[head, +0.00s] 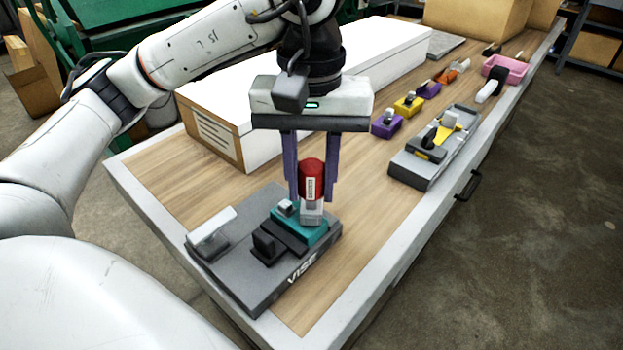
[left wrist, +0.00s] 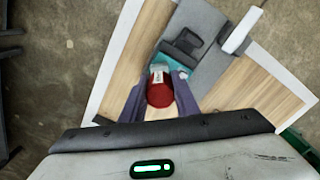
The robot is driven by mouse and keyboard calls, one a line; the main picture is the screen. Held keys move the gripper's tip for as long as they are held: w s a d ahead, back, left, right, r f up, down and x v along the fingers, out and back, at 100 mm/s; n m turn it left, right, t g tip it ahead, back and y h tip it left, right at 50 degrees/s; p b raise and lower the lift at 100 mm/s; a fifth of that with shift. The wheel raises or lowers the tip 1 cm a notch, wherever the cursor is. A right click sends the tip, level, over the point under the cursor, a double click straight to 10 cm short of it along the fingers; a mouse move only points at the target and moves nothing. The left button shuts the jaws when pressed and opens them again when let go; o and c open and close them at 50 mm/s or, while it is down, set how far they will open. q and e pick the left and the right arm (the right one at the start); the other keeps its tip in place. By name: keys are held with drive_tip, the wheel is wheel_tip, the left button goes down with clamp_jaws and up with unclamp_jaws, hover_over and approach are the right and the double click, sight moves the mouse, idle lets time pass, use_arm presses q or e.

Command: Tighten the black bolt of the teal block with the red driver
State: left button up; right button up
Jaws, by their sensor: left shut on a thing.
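The red driver (head: 312,178) stands upright between the purple fingers of my left gripper (head: 314,196), which is shut on it. It also shows in the left wrist view (left wrist: 160,90), between the two fingers (left wrist: 160,92). The driver's grey lower end is over the right part of the teal block (head: 310,232). The teal block sits in the grey vise (head: 240,268), against its dark jaw, and also shows in the left wrist view (left wrist: 182,50). A light-topped bolt (head: 285,206) shows on the block's left part. The black bolt is not visible; the driver's end hides that spot. My right gripper is out of view.
A long white box (head: 350,85) lies behind the vise. A grey tray (head: 432,150) with a yellow and black tool is to the right. Purple (head: 387,124) and yellow (head: 408,104) blocks and a pink bin (head: 506,68) stand farther back. Bare wood lies between vise and tray.

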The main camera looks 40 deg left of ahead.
use_arm(q)
drive_tip(key=shift+m, duration=1.7)
drive_tip(key=shift+m+b, duration=0.3)
drive_tip(key=shift+m, duration=0.4)
drive_tip(key=shift+a+m, duration=0.1)
drive_tip(key=shift+m, duration=1)
